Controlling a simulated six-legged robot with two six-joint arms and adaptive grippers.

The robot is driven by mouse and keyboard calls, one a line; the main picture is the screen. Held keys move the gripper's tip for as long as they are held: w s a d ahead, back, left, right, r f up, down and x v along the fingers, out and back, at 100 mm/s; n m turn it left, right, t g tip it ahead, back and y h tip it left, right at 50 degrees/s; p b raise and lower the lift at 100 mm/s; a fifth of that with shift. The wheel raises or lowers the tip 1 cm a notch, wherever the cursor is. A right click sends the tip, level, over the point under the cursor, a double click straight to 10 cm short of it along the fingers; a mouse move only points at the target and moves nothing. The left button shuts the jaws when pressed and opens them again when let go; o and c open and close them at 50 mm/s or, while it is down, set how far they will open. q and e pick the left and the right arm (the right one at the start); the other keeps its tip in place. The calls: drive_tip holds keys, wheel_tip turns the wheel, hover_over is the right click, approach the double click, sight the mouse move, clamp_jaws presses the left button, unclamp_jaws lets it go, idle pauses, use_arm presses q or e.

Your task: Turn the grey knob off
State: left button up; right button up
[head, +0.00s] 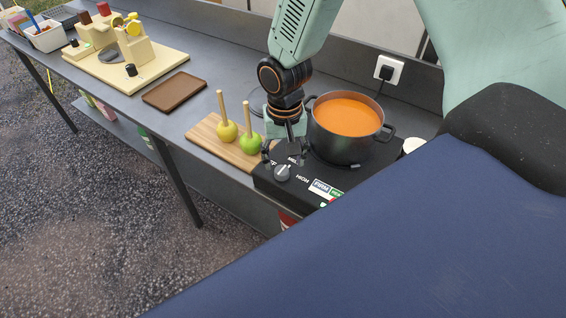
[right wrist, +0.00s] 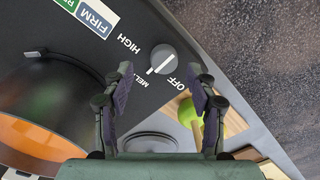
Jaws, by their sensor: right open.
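The grey knob (head: 283,172) is on the front of the black cooker (head: 262,183). It also shows in the right wrist view (right wrist: 164,59), with OFF, MELT and HIGH printed around it. Its white line appears to point toward MELT. My right gripper (head: 284,156) is open and points down, close by the knob. In the right wrist view its fingers (right wrist: 161,80) are spread, with the knob beyond their tips and nothing between them. I cannot tell that either finger touches the knob. My left gripper is not in view.
A dark pot (head: 340,148) of orange liquid stands on the cooker beside my right gripper. A wooden board (head: 205,134) with a yellow and a green apple on sticks lies to the left. A brown tray (head: 174,92) lies farther left. The counter between is clear.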

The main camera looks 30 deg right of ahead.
sight(281, 170)
wheel_tip(281, 170, down, 2)
drive_tip(key=shift+w+f, duration=0.15)
drive_tip(key=shift+f, duration=0.1)
drive_tip(key=shift+w+a+f, duration=0.1)
drive_tip(key=shift+a+f, duration=0.2)
drive_tip(key=shift+a, duration=0.2)
drive_tip(key=shift+s+d, duration=0.2)
drive_tip(key=shift+d, duration=0.25)
drive_tip(key=shift+c, duration=0.6)
drive_tip(key=shift+w+a, duration=0.25)
drive_tip(key=shift+a, duration=0.05)
drive_tip(key=c, duration=0.5)
drive_tip(key=shift+s+d, duration=0.1)
drive_tip(key=shift+s, duration=0.05)
drive_tip(key=c, duration=0.4)
drive_tip(key=shift+c, duration=0.6)
